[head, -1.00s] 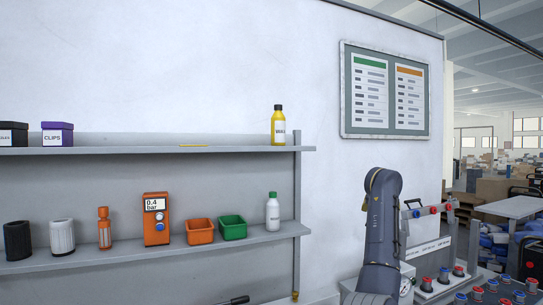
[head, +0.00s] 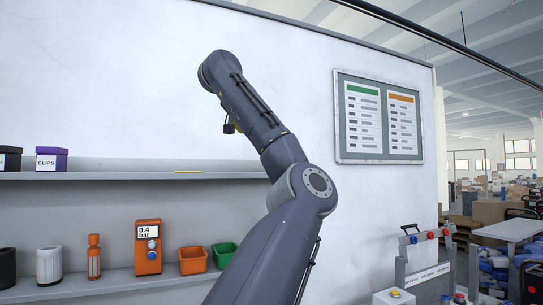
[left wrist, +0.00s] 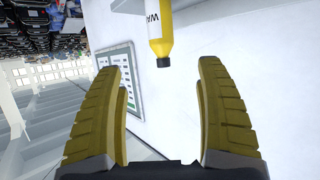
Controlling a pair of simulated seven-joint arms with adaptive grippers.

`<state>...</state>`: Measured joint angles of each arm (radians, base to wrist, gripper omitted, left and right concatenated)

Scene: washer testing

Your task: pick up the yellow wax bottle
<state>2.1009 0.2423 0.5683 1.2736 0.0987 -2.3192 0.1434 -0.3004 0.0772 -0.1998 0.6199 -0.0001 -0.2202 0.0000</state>
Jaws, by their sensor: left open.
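The yellow wax bottle (left wrist: 160,40) shows in the left wrist view at the top middle. Its dark cap points down in that picture, and part of its white label is visible. My left gripper (left wrist: 160,64) is open, with its two yellow fingers on either side of the picture and nothing held between them. The bottle's cap end shows in the gap between the fingertips; I cannot tell how far off it is. In the head view my arm covers the place where the bottle stood, and the gripper cannot be made out. My right gripper is not in view.
The upper shelf (head: 120,175) holds a purple clips box (head: 51,160). The lower shelf holds an orange gauge (head: 148,247), an orange bin (head: 193,260) and a green bin (head: 223,255). A notice board (head: 378,117) hangs on the wall at right.

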